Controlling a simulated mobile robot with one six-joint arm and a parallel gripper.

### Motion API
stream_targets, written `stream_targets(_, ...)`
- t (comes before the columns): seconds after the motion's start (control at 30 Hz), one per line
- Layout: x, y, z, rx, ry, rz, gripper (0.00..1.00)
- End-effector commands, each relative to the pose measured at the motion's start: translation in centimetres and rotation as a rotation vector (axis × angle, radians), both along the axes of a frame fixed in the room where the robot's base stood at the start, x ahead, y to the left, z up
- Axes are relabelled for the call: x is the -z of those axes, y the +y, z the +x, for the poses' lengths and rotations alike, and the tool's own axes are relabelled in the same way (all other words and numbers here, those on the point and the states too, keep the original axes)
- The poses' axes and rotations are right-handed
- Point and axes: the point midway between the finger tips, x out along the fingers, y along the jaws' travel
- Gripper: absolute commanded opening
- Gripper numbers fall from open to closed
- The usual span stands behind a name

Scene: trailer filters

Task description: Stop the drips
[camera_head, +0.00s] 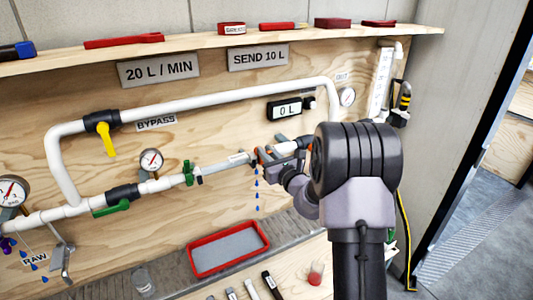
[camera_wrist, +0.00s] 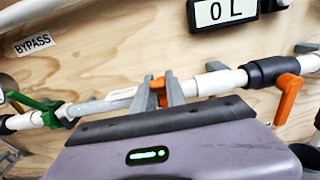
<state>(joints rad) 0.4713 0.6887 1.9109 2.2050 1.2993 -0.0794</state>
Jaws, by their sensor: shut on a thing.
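My gripper (camera_head: 262,156) reaches the lower white pipe from the right. In the wrist view my gripper (camera_wrist: 168,92) has its grey fingers closed around an orange fitting (camera_wrist: 158,86) on that pipe. The fingers hide part of the fitting. Blue drips (camera_head: 257,186) fall below this spot in the head view. A red tray (camera_head: 190,268) with a grey inside lies below the pipe, a little left of the middle drips. The flow display (camera_head: 285,109) reads 0 L.
A yellow-handled bypass valve (camera_head: 105,138) is on the upper pipe. Green-handled valves (camera_head: 112,209) are on the lower pipe; an orange-handled valve (camera_wrist: 288,98) is right of my fingers. Several small items and a clear cup (camera_head: 143,281) lie in front. A shelf (camera_head: 200,44) runs above.

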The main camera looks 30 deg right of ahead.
Motion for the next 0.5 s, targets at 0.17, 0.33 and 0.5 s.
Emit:
stream_targets(0.17,0.03,0.0,-0.01,0.0,0.001,0.0,0.0)
stream_targets(0.33,0.03,0.0,-0.01,0.0,0.001,0.0,0.0)
stream_targets(0.5,-0.88,0.03,0.18,0.0,0.036,-0.001,0.0)
